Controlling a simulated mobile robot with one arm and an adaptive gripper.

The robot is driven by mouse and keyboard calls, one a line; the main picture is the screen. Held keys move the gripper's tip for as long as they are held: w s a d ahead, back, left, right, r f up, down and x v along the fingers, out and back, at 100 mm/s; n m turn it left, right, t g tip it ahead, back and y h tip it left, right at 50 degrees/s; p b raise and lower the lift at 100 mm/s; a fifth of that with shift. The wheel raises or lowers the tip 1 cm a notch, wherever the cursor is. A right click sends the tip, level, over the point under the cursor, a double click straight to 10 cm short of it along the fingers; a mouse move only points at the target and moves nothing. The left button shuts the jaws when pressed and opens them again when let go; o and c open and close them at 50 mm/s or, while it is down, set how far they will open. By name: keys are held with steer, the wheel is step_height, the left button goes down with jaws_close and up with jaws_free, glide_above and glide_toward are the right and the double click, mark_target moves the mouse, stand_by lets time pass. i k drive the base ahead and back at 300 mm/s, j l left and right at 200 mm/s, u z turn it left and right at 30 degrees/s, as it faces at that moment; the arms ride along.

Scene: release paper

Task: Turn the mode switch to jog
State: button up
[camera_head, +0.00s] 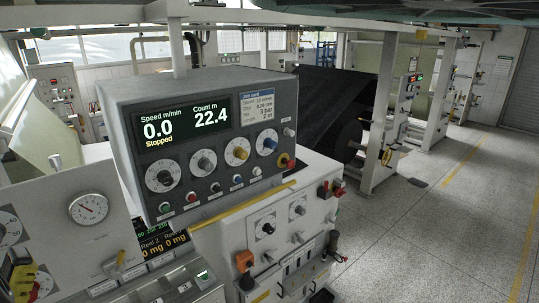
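A grey control box (195,110) stands at the centre, with a dark display (180,122) reading speed 0.0, "Stopped" and count 22.4. Below the display are several round dials: one with a black knob (164,178), one with a grey knob (206,164), one with a yellow knob (240,153) and one with a blue knob (269,143). Their markings are too small to read, so I cannot tell which is the mode switch or where it points. My gripper is not in view.
Small push buttons (191,197) line the box's lower edge, with a red knob (291,164) at its right. A white cabinet (285,225) with switches stands below. A gauge (89,209) is at left. Open floor (430,235) lies at right.

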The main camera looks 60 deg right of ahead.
mark_target(204, 164)
steer(key=i+l, duration=0.2)
steer(key=l, duration=0.15)
steer(key=i+l, duration=0.25)
steer(key=l, duration=0.15)
steer(key=i+l+z, duration=0.1)
steer(key=l, duration=0.25)
steer(key=i, duration=0.1)
